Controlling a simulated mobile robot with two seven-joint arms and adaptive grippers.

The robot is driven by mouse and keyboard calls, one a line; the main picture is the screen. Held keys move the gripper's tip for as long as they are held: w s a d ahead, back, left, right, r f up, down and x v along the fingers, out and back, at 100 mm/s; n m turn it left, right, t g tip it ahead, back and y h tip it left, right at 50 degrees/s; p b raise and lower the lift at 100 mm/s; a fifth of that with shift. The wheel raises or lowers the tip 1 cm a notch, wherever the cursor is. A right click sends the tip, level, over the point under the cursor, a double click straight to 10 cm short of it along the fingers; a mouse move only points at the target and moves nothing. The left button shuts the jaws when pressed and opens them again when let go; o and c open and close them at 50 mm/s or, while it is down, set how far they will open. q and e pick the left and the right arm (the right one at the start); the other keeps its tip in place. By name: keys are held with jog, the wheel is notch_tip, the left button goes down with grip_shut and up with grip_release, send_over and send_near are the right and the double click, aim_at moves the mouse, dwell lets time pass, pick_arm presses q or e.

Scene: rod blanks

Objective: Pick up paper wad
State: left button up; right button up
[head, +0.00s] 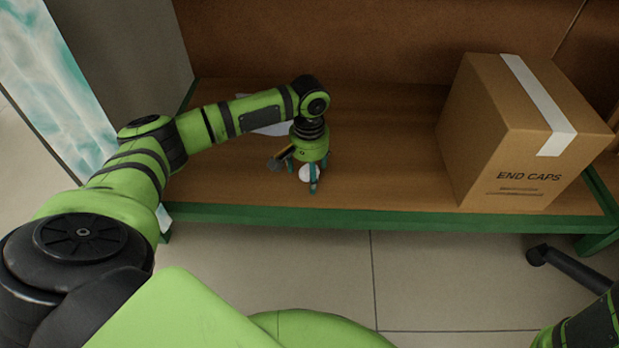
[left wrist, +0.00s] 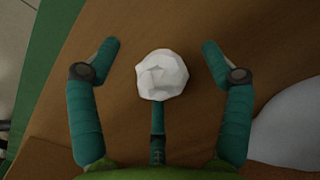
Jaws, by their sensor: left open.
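The white crumpled paper wad (left wrist: 161,75) lies on the wooden shelf board, between the spread fingers of my left gripper (left wrist: 161,62) in the left wrist view. The side fingers stand apart from it on both sides; the third finger points at it from below in the picture, and I cannot tell whether it touches. In the head view the wad (head: 308,173) is partly hidden behind the fingers of my left gripper (head: 310,183), which points down near the shelf's front edge. The left gripper is open. My right gripper is not in view; only part of that arm shows at the lower right.
A cardboard box (head: 520,135) marked END CAPS stands on the shelf (head: 385,150) at the right. A pale flat thing (head: 268,129) lies behind my left arm. A green rail (head: 400,220) edges the shelf's front. The board between gripper and box is clear.

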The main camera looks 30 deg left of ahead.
pick_arm(q)
jog(key=shift+f, duration=0.1)
jog(key=c, duration=0.9)
